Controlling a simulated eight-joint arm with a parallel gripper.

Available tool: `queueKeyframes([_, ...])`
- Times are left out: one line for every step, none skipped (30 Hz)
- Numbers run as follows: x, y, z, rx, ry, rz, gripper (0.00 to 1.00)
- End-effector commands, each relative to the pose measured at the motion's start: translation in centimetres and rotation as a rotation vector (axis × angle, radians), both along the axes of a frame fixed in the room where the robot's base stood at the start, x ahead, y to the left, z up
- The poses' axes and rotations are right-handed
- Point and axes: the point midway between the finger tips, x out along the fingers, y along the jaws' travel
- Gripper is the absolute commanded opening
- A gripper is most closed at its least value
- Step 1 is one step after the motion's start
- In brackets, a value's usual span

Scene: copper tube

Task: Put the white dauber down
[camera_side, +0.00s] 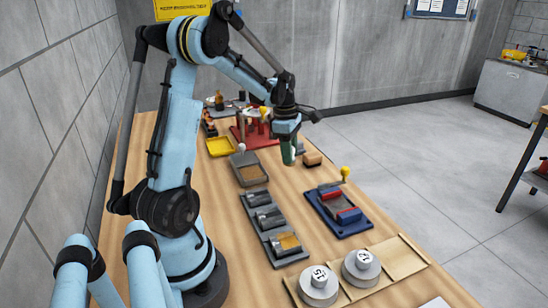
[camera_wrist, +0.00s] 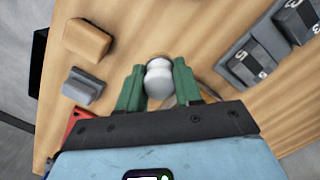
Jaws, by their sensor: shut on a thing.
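The white dauber (camera_wrist: 158,78) is between the green fingers of my gripper (camera_wrist: 159,88) in the wrist view. Its rounded white end shows, with a narrower waist and another white bulge below. The fingers are shut on it from both sides. In the side view my gripper (camera_side: 289,152) points down above the table, left of a wooden block. The dauber is hidden by the fingers there. I cannot tell whether it touches the table.
The wooden block (camera_side: 312,158) and a small grey block (camera_wrist: 84,85) are close by. A grey tray (camera_side: 248,168), numbered grey holders (camera_side: 270,222) and a blue fixture (camera_side: 338,212) stand nearer the front. A red stand (camera_side: 255,137) is behind. Bare wood lies between them.

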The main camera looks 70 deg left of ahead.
Motion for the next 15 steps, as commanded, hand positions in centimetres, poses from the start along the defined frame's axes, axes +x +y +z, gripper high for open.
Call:
queueKeyframes([-0.1,0.6,-0.3,0.0,0.0,0.001,0.01])
queueKeyframes([-0.1,0.8,-0.5,0.0,0.0,0.001,0.01])
queueKeyframes([-0.2,1.0,-0.6,0.0,0.0,0.0,0.01])
queueKeyframes([-0.2,1.0,-0.7,0.0,0.0,0.0,0.01])
queueKeyframes([-0.2,1.1,-0.8,-0.001,0.001,0.0,0.01])
queueKeyframes([-0.2,1.1,-1.1,-0.001,0.001,-0.001,0.01])
queueKeyframes([-0.2,1.1,-1.5,-0.001,0.001,-0.001,0.01])
queueKeyframes([-0.2,1.1,-1.9,-0.001,0.001,-0.001,0.01])
queueKeyframes([-0.2,1.1,-2.5,-0.001,0.001,-0.001,0.01])
queueKeyframes([-0.2,1.1,-2.9,-0.001,0.001,-0.001,0.01])
queueKeyframes([-0.2,1.1,-3.3,-0.001,0.001,-0.001,0.01])
queueKeyframes([-0.2,1.1,-3.8,0.0,0.0,-0.001,0.01])
queueKeyframes([-0.2,1.1,-4.1,-0.001,-0.001,-0.001,0.01])
queueKeyframes([-0.2,1.1,-4.4,-0.001,-0.001,-0.001,0.01])
queueKeyframes([-0.2,1.1,-4.6,-0.001,-0.001,-0.001,0.01])
